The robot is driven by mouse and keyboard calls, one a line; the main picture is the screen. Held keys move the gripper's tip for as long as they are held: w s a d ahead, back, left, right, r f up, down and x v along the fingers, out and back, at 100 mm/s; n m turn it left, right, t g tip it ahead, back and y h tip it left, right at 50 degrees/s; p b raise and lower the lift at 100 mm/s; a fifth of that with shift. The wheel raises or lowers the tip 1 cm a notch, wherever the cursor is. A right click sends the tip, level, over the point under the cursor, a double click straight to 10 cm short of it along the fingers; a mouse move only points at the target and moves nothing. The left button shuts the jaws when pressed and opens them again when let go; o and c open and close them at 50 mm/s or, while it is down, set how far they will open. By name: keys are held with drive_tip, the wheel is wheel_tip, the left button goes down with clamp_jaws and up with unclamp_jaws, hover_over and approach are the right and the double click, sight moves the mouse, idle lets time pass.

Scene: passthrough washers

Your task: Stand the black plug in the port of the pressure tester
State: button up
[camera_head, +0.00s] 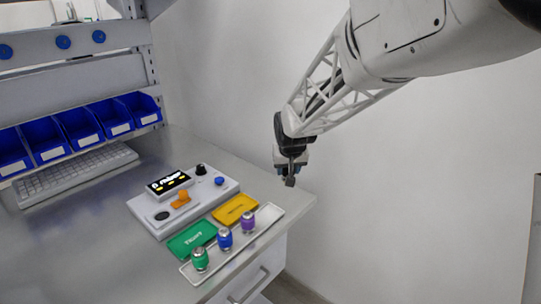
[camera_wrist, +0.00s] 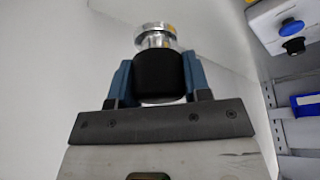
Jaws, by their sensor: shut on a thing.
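The black plug (camera_wrist: 158,75) is between the blue fingers of my gripper (camera_wrist: 159,82) in the wrist view, with its shiny metal end pointing away from the palm. My gripper (camera_head: 290,168) is shut on it, in the air beyond the right end of the bench in the head view. The plug looks small and dark there. The pressure tester (camera_head: 215,195) is a pale box on the bench, to the left of and below the gripper. A dark round spot (camera_head: 162,215) on its front left looks like the port. A corner of the tester (camera_wrist: 265,12) shows in the wrist view.
Green (camera_head: 192,239) and yellow (camera_head: 235,210) trays and a pale tray (camera_head: 190,274) with three coloured fittings lie in front. A keyboard (camera_head: 75,175) is behind.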

drive_tip(key=w+d+r, duration=0.2)
drive_tip(key=w, duration=0.9)
drive_tip(key=w+a, duration=0.3)
drive_tip(key=a, duration=0.3)
drive_tip(key=s+a, duration=0.6)
drive_tip(key=a, duration=0.5)
drive_tip(key=s+a, duration=0.7)
drive_tip(key=a, duration=0.5)
drive_tip(key=s+a, duration=0.7)
drive_tip(key=a, duration=0.4)
drive_tip(key=shift+a+r+n, duration=0.3)
drive_tip(key=shift+n, duration=0.1)
drive_tip(key=shift+s, duration=0.1)
drive_tip(key=shift+f, duration=0.15)
drive_tip(key=shift+f, duration=2.3)
drive_tip(key=shift+f, duration=1.7)
